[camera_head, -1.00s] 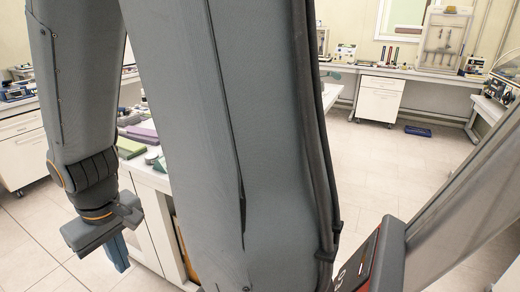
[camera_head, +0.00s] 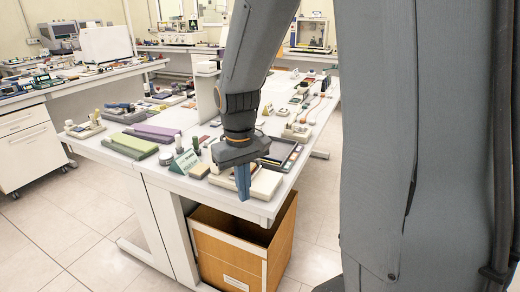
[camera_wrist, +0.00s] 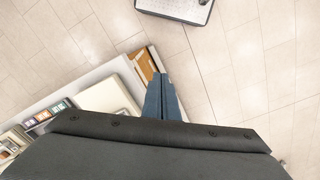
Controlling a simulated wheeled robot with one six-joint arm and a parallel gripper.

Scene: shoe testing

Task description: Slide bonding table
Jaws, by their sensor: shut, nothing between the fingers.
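A white worktable (camera_head: 160,180) stands in the middle of the head view, with small items on its top; I cannot tell for certain whether it is the bonding table. My gripper (camera_head: 244,188) points down by its front right edge, shut and empty. In the head view I cannot tell whether the fingers touch the table. In the wrist view my gripper's blue fingers (camera_wrist: 161,82) are together, beside the pale tabletop edge (camera_wrist: 75,88), with floor beyond them. A wooden box (camera_head: 228,247) sits under the tabletop, and it also shows in the wrist view (camera_wrist: 145,66).
A green block (camera_head: 130,145), a purple block (camera_head: 152,132) and a dark tray (camera_head: 284,153) lie on the table. A white cabinet (camera_head: 32,157) stands at the left. More benches with equipment line the back. Tiled floor (camera_head: 85,225) is clear at the front left.

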